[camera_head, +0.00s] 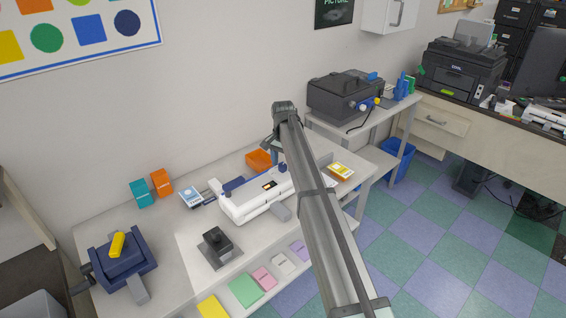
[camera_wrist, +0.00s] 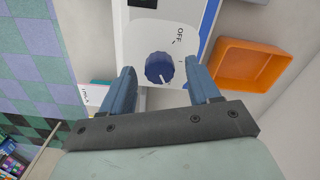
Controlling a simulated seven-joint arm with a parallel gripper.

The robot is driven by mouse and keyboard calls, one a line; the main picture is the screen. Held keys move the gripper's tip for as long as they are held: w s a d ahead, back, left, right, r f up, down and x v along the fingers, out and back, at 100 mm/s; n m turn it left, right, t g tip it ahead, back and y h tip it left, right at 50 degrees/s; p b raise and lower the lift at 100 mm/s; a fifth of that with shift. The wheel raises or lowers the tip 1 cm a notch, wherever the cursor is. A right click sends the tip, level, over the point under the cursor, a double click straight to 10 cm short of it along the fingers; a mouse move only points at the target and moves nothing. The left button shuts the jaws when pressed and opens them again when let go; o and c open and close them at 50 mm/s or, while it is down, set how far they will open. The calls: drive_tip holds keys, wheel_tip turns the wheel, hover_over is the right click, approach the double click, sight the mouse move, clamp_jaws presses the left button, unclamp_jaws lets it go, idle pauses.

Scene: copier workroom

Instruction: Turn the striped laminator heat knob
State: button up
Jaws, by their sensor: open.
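A white laminator (camera_head: 240,209) sits on the light table in the head view. In the wrist view its white panel (camera_wrist: 145,34) carries a round dark blue knob (camera_wrist: 159,68) with one white line, which points down toward my gripper. The word OFF and short tick marks are printed beside the knob. My gripper (camera_wrist: 159,66) is open, with one blue finger on each side of the knob. A gap shows on both sides, and I see no contact. In the head view my gripper (camera_head: 270,144) is above the laminator's far right part, its fingers partly hidden by my arm.
An orange tray (camera_wrist: 239,80) lies close to the right finger; it shows behind the laminator in the head view (camera_head: 258,160). A black stamp-like device (camera_head: 215,243) and a blue machine (camera_head: 122,263) stand in front left. A grey machine (camera_head: 340,95) stands on another table.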

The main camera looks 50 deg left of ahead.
sight(283, 165)
wheel_tip(283, 165, up, 14)
idle(0.6)
drive_tip(key=shift+f, duration=0.15)
idle(0.4)
